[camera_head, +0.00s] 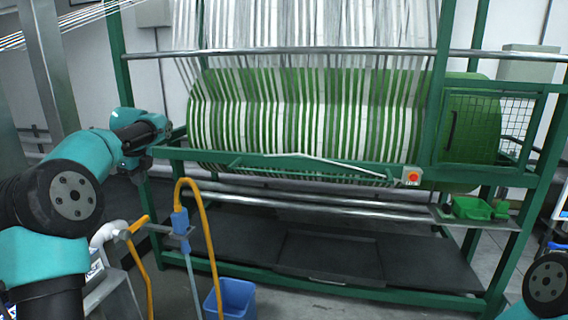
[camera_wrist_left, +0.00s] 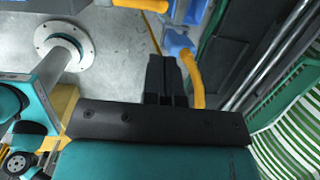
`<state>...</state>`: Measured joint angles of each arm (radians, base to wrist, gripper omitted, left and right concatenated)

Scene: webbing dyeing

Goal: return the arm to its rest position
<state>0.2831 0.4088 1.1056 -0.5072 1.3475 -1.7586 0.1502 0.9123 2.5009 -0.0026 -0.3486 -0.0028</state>
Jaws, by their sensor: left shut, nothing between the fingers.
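My left arm, teal and black, comes in from the left in the head view. Its gripper (camera_head: 160,130) is raised in front of the left end of the green machine frame (camera_head: 290,165). In the left wrist view the dark fingers of the left gripper (camera_wrist_left: 165,65) are together with nothing between them. I cannot tell whether the gripper touches the frame. Only a teal and black part of my right arm shows at the lower right edge of the head view, and its gripper is out of view.
A green drum wound with white webbing (camera_head: 330,115) fills the back. Floor shows between.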

